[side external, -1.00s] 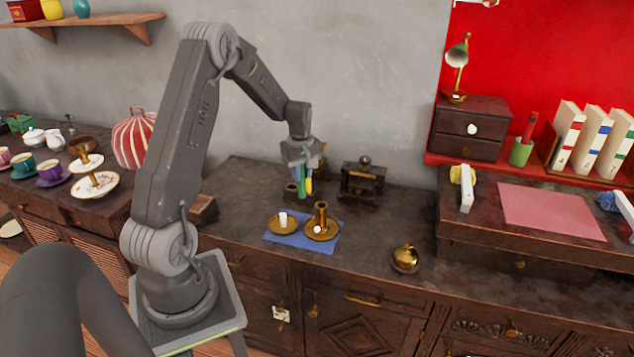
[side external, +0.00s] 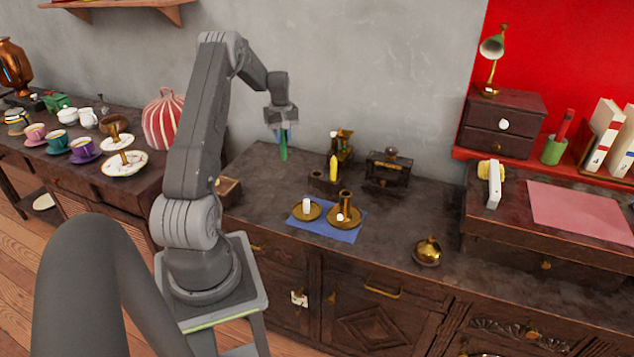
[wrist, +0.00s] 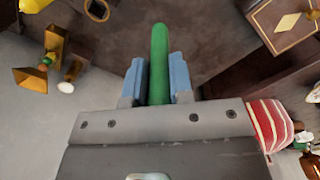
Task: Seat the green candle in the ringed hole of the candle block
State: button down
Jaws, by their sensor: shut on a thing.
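My gripper (side external: 283,130) is shut on the green candle (side external: 283,150), which hangs upright in the air, above and left of the candle block. In the wrist view the green candle (wrist: 159,60) sits between the two blue finger pads (wrist: 158,80). The dark candle block (side external: 320,182) stands on the counter with a yellow candle (side external: 333,167) upright at its right side. The wrist view shows a pale-ringed hole (wrist: 97,10) at the top edge, beside the yellow candle (wrist: 35,5). The candle's lower end is clear of the block.
A blue cloth (side external: 325,232) with two brass candle holders lies in front of the block. A dark box with a knob (side external: 388,170) stands to its right, and a small wooden box (side external: 228,190) to the left. A brass bell-shaped thing (side external: 427,252) sits near the counter's front edge.

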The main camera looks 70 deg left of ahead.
jog(key=shift+a+f, duration=0.3)
jog(key=shift+a, duration=0.1)
jog(key=shift+w+d+f, duration=0.35)
jog(key=shift+w+f, duration=1.45)
jog(key=shift+w, duration=0.05)
jog(key=shift+w+d+f, duration=0.35)
jog(key=shift+w+f, duration=1.45)
jog(key=shift+w, duration=0.05)
jog(key=shift+w+d+f, duration=0.35)
jog(key=shift+w+f, duration=1.45)
jog(key=shift+w, duration=0.05)
jog(key=shift+f, duration=0.15)
jog(key=c, duration=1)
grip_release()
